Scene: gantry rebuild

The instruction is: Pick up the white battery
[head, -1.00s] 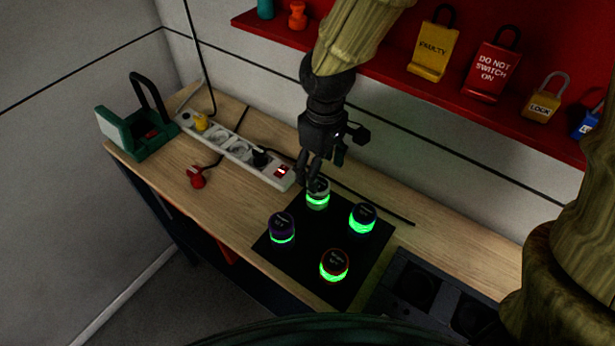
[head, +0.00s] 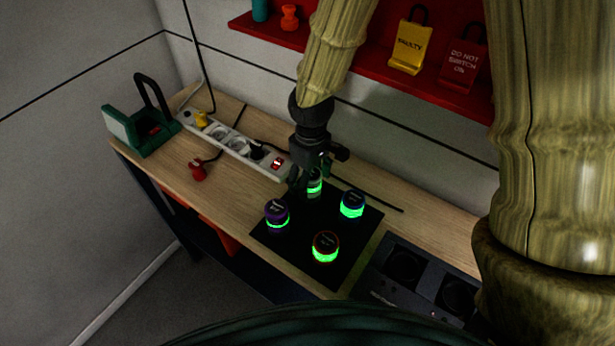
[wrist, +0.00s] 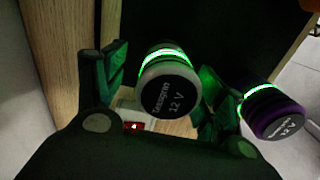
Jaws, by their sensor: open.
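The white battery (head: 314,187), with a pale rim and a glowing green band, stands at the back corner of a black pad (head: 345,277). In the wrist view the white battery (wrist: 170,88) shows its dark top marked 12 V, between my two fingers. My gripper (head: 308,177) is open and low at the battery, with a finger on either side; it also shows in the wrist view (wrist: 163,70). Contact cannot be made out. The fingers partly hide the battery in the head view.
A purple battery (head: 277,215), a dark blue one (head: 352,204) and a red-rimmed one (head: 326,247) stand on the pad, close by. A white power strip (head: 235,145) and a black cable lie behind.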

